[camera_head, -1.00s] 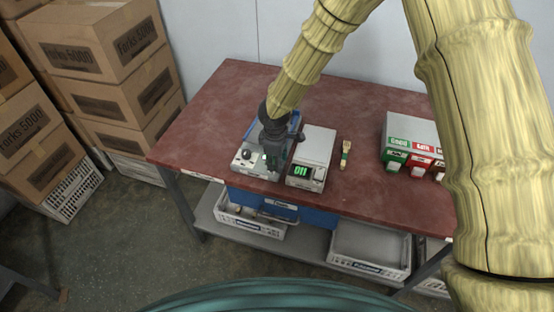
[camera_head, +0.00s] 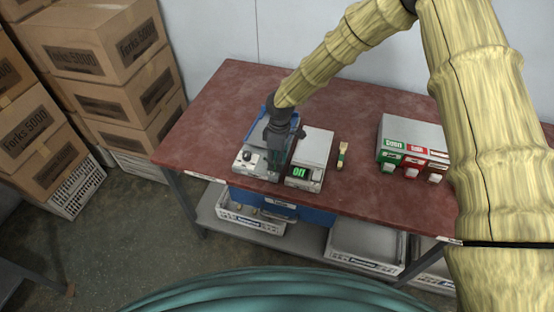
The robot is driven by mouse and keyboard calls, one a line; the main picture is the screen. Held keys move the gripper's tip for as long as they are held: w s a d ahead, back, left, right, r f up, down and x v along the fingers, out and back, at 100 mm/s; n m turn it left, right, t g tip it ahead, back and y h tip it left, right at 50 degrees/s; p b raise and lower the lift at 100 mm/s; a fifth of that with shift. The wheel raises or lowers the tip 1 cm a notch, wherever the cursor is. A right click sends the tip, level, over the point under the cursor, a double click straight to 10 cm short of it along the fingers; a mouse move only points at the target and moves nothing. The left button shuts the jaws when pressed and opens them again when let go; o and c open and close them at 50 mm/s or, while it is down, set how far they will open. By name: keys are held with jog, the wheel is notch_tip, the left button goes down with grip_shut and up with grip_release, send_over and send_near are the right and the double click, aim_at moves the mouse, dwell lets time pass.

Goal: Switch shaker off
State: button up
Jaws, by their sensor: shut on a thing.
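The shaker appears to be the grey device with a blue tray on top, at the table's front left. My dark gripper (camera_head: 273,172) reaches down over the right part of this panel. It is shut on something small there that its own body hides. I cannot tell whether fingers and panel touch.
A small brush-like tool (camera_head: 342,155) lies right of the devices on the red table (camera_head: 210,120). A grey box with green and red labelled dispensers (camera_head: 410,145) stands farther right. Cartons (camera_head: 100,45) are stacked at the left. White crates (camera_head: 365,245) sit on the lower shelf.

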jog(key=o, duration=1)
jog(key=shift+r, duration=0.15)
jog(key=r, duration=0.4)
jog(key=w+r, duration=0.1)
jog(key=r, duration=0.6)
jog(key=shift+w+d+r, duration=0.3)
jog(key=shift+a, duration=0.1)
